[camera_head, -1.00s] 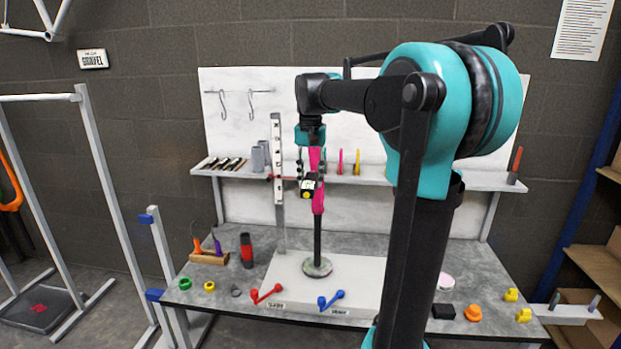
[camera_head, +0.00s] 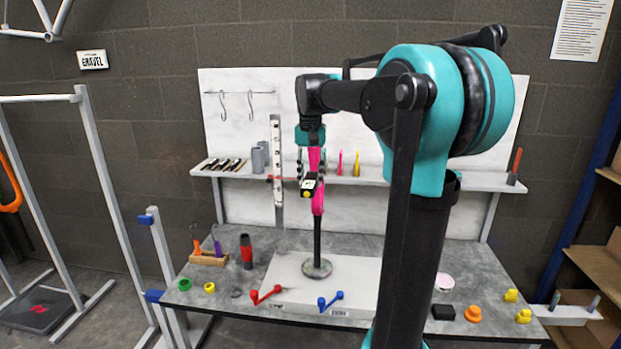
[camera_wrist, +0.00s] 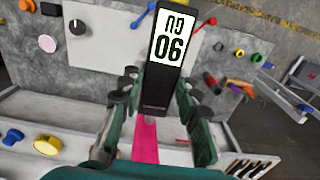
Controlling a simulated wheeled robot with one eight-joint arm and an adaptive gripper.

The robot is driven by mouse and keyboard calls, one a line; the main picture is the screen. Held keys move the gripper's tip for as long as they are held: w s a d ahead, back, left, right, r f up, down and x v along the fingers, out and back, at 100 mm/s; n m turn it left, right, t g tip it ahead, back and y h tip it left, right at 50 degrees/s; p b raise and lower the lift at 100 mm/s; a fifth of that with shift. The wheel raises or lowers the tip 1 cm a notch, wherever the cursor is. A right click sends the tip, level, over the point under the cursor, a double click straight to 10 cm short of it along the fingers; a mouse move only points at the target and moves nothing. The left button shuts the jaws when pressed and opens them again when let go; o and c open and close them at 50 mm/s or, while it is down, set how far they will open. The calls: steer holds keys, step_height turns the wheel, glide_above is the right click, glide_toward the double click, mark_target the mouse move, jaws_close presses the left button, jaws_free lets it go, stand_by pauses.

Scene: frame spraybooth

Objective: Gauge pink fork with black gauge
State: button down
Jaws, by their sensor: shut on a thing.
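The pink fork (camera_head: 317,206) stands upright on a black post with a round base (camera_head: 316,268) in the middle of the bench. The black gauge (camera_head: 311,188), with a white display and a yellow button, is at the fork's mid-height in front of it. My gripper (camera_head: 311,168) points down there and is shut on the gauge. In the wrist view, the gauge (camera_wrist: 157,88) sits between my fingers with dark digits on its lit display. Pink of the fork (camera_wrist: 146,140) shows just below it. Whether gauge and fork touch is hidden.
A slotted upright rail (camera_head: 276,170) stands left of the fork. A shelf (camera_head: 375,178) behind holds pink and yellow pieces. Red (camera_head: 265,294) and blue (camera_head: 330,300) handles lie at the front of the white plate (camera_head: 355,275). A black-and-red cylinder (camera_head: 246,251) stands left.

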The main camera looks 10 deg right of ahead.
mark_target(307, 189)
steer(key=shift+w+d, duration=0.15)
steer(key=shift+w, duration=0.3)
stand_by(0.7)
stand_by(0.6)
steer(key=shift+s+a, duration=0.4)
steer(key=shift+s, duration=0.85)
steer(key=shift+s+a, duration=0.45)
steer(key=shift+s, duration=0.85)
steer(key=shift+s+a, duration=0.4)
steer(key=shift+s, duration=0.85)
steer(key=shift+s, duration=0.1)
